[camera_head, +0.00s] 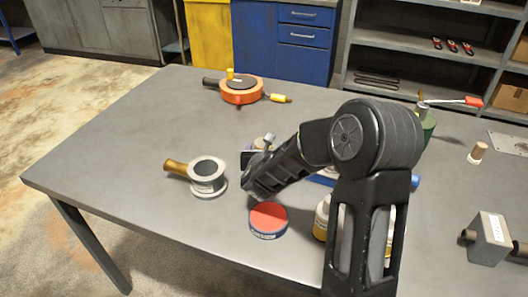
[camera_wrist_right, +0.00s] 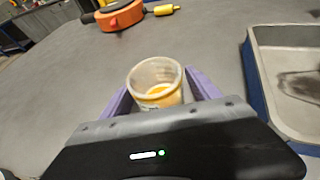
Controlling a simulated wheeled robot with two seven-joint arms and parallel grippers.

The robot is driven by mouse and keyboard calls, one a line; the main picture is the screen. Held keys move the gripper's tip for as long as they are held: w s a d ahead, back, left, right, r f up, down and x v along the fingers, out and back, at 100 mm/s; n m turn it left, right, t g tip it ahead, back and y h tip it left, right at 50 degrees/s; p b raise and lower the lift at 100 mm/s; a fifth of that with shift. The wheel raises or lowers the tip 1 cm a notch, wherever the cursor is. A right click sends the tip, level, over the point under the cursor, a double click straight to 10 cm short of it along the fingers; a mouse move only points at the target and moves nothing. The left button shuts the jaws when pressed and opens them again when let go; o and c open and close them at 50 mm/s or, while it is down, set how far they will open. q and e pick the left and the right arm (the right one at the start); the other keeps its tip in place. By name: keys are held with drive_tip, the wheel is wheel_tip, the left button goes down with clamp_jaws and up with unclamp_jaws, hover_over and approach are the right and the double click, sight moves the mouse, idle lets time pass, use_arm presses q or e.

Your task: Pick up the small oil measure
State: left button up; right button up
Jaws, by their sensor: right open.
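The small oil measure (camera_wrist_right: 157,84) is a translucent cup with yellow-orange liquid in it, upright on the grey table in the right wrist view. My right gripper (camera_wrist_right: 160,98) is open, with one purple finger on each side of the cup's lower part. Whether the fingers touch it I cannot tell. The black gripper body hides the cup's base. In the head view my right gripper (camera_head: 254,160) is over the middle of the table, and the hand hides most of the cup. My left gripper is not in view.
A grey metal pot with a brass handle (camera_head: 207,178) stands left of the hand, and a red-topped tin (camera_head: 268,219) in front. An orange round device (camera_head: 241,91) lies behind. A blue-sided tray (camera_wrist_right: 254,85) is close on the right. The table's left part is clear.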

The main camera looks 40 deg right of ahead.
drive_tip(key=shift+c, duration=0.5)
drive_tip(key=c, duration=1.4)
drive_tip(key=shift+r, duration=0.2)
drive_tip(key=shift+r, duration=4.75)
